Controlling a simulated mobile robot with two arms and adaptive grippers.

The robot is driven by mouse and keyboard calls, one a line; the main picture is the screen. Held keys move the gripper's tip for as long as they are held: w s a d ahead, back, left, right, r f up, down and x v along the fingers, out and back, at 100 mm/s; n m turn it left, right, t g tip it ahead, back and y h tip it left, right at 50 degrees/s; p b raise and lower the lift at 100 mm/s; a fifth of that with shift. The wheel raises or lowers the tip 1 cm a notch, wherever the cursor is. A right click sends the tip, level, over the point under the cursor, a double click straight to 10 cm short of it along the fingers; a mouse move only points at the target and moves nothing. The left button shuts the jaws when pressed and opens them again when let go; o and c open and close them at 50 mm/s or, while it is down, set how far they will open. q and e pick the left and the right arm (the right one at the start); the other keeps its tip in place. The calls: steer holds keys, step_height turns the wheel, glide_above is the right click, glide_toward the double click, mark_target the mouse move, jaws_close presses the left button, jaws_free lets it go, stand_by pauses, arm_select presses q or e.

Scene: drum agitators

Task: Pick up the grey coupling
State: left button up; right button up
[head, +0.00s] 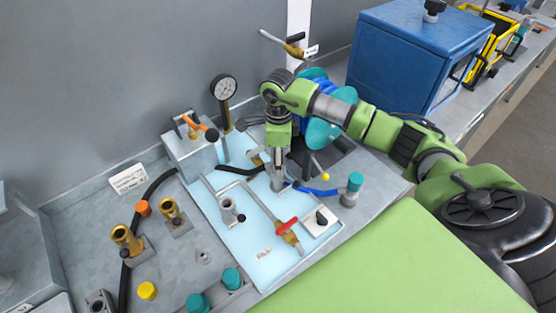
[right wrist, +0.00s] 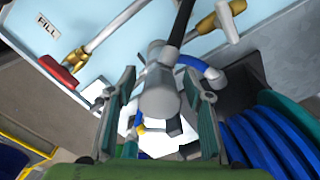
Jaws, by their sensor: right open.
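The grey coupling (right wrist: 160,98) is a short, thick cylinder on the end of a black hose (right wrist: 182,22) in the right wrist view. My right gripper (right wrist: 160,78) is open, with one finger on each side of the coupling. I cannot tell whether either finger touches it. In the head view my right gripper (head: 278,186) points down over the back of the light-blue panel (head: 250,245). There the gripper hides most or all of the coupling, and the black hose (head: 238,170) runs up to it from the left. My left gripper is not in view.
Close to the right gripper are a blue hose (head: 320,191) and blue-teal discs (head: 322,130). A red-handled brass valve (head: 287,230) and a grey upright fitting (head: 229,211) stand on the panel. A gauge (head: 224,89) rises behind. A green surface (head: 385,265) in front is clear.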

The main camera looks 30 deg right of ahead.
jaws_close()
steer(key=shift+r, duration=0.1)
steer(key=shift+w+r+b, duration=0.1)
steer(key=shift+r+b, duration=0.6)
steer(key=shift+b, duration=0.15)
steer(key=s+a+r+b, duration=0.5)
steer(key=s+a+r, duration=0.5)
steer(key=r, duration=0.1)
steer(key=shift+r, duration=0.3)
